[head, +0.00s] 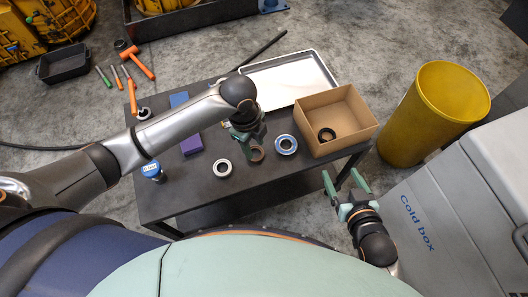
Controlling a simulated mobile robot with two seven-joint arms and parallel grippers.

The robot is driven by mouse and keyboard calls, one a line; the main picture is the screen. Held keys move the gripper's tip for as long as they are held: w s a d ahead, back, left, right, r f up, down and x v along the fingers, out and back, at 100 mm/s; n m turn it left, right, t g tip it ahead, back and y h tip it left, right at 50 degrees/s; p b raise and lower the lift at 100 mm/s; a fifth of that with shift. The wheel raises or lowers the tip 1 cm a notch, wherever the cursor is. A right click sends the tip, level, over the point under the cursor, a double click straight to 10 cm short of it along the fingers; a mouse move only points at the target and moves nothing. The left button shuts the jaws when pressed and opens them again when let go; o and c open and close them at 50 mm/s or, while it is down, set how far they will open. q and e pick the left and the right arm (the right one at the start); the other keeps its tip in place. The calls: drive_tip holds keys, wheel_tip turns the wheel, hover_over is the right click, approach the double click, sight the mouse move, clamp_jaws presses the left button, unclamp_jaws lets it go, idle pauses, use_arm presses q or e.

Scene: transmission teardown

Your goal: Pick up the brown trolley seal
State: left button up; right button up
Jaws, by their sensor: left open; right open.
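The brown seal (257,154) is a small ring on the dark trolley top (230,187). My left gripper (248,146) is over the trolley, pointing down right at the seal's left side. The gripper partly covers the seal, and I cannot tell whether they touch. My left gripper is open. My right gripper (346,184) is open and empty, off the trolley's right front corner, beside the cold box.
A cardboard box (336,112) holds a dark ring. A metal tray (290,78), purple blocks (191,145), a yellow bin (432,112) and the cold box (440,200) stand around.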

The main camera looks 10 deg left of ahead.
use_arm(q)
drive_tip(key=shift+m+y, duration=0.6)
drive_tip(key=f, duration=0.1)
drive_tip(key=a+f+b, duration=0.1)
drive_tip(key=f, duration=0.2)
drive_tip(key=shift+w+a+f+b, duration=0.2)
drive_tip(key=shift+w+f+b, duration=0.15)
drive_tip(key=shift+f, duration=0.6)
drive_tip(key=f, duration=0.1)
drive_tip(key=f+b, duration=0.1)
drive_tip(key=f, duration=0.1)
drive_tip(key=f+b, duration=0.1)
drive_tip(key=shift+w+a+f, duration=0.1)
drive_tip(key=shift+w+f, duration=0.1)
drive_tip(key=shift+w, duration=0.2)
drive_tip(key=shift+f, duration=0.35)
use_arm(e)
drive_tip(key=s+d+f+m+g, duration=0.1)
drive_tip(key=s+d+f+g, duration=0.1)
drive_tip(key=s+f, duration=0.4)
drive_tip(key=shift+f+g+h, duration=0.3)
drive_tip(key=shift+f, duration=0.05)
